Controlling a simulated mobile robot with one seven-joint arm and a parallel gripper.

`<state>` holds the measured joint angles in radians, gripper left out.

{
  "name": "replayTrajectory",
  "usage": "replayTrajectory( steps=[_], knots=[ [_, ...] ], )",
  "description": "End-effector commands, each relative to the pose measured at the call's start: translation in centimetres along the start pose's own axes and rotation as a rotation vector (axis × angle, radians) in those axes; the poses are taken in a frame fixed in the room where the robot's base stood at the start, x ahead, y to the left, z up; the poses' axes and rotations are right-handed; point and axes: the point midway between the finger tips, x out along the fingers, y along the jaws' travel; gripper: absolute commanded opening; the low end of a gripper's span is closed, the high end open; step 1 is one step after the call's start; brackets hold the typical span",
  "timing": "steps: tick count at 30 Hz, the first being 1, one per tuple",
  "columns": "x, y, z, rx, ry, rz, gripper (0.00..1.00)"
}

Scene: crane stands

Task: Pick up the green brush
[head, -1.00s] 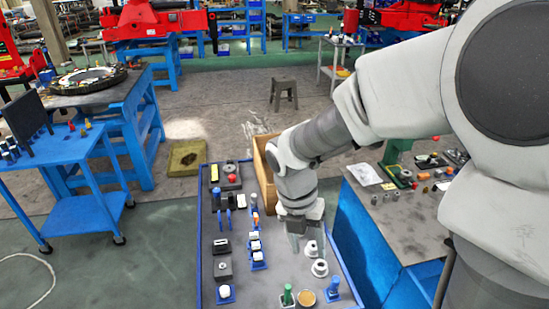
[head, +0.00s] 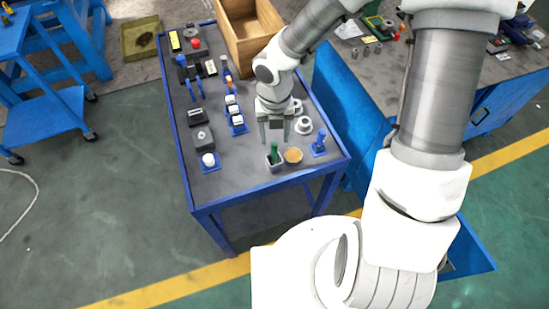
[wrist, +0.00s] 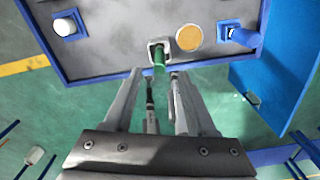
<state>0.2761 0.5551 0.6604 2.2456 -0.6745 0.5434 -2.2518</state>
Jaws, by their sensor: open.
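The green brush (head: 274,150) stands upright in a small pale holder (head: 275,164) near the front edge of the blue-rimmed table (head: 234,183). In the wrist view the brush (wrist: 159,60) shows ahead of the fingers, in its white square holder (wrist: 153,44). My gripper (head: 275,138) points down with its fingers spread and nothing between them. In the head view it shows just behind and above the brush. In the wrist view the fingers (wrist: 157,82) are to either side of the brush's line; whether they touch it cannot be told.
A round tan disc (head: 293,156) and a blue item on a blue base (head: 319,145) sit right of the brush. A white cup-like piece (head: 304,126) is behind. A white knob on a blue base (head: 208,160) is left. A wooden crate (head: 250,35) stands at the far end.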

Motion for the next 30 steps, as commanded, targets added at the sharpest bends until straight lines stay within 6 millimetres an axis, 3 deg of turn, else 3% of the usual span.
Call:
replayTrajectory(
  steps=[1,10,18,28,30],
  knots=[
    [1.3,0.1,-0.1,-0.004,0.003,0.0,0.57],
    [3.6,0.1,0.0,-0.002,0.001,0.0,0.57],
    [7.5,0.1,0.1,-0.001,0.001,0.0,0.57],
    [8.0,0.1,0.1,0.001,-0.001,-0.001,0.57],
    [8.0,0.1,0.1,0.001,-0.001,-0.001,0.44]
  ],
)
